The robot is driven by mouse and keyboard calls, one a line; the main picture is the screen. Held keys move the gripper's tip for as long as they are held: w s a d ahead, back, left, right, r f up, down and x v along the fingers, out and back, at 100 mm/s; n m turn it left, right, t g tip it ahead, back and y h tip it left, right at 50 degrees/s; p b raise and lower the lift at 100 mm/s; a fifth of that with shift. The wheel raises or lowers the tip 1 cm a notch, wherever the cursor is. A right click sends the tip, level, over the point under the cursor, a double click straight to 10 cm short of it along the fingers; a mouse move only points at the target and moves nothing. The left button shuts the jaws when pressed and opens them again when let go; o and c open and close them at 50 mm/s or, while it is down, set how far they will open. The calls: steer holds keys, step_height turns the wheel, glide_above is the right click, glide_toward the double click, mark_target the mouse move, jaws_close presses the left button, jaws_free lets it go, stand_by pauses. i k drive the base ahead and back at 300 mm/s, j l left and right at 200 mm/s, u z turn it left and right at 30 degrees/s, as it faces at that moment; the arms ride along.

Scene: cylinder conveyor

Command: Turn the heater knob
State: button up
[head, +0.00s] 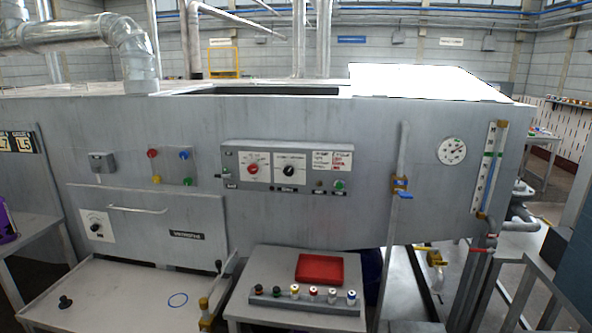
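A control panel (224,165) is set in the front of the large grey machine (400,230). It carries a red knob (253,169) on a white dial plate and a black knob (290,171) on another. A third, dark knob (96,227) sits on a white plate at the lower left, on the panel with a handle. The labels are too small to read, so I cannot tell which is the heater knob. My gripper is not in view.
A side table (255,262) with a red tray (320,255) and a rack of several small coloured-top cylinders (310,304) stands in front. A grey bench (120,300) is at the lower left.

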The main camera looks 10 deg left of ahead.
mark_target(253, 168)
steer(key=i+j, duration=0.95)
steer(key=j, duration=0.2)
steer(key=k+u, duration=0.05)
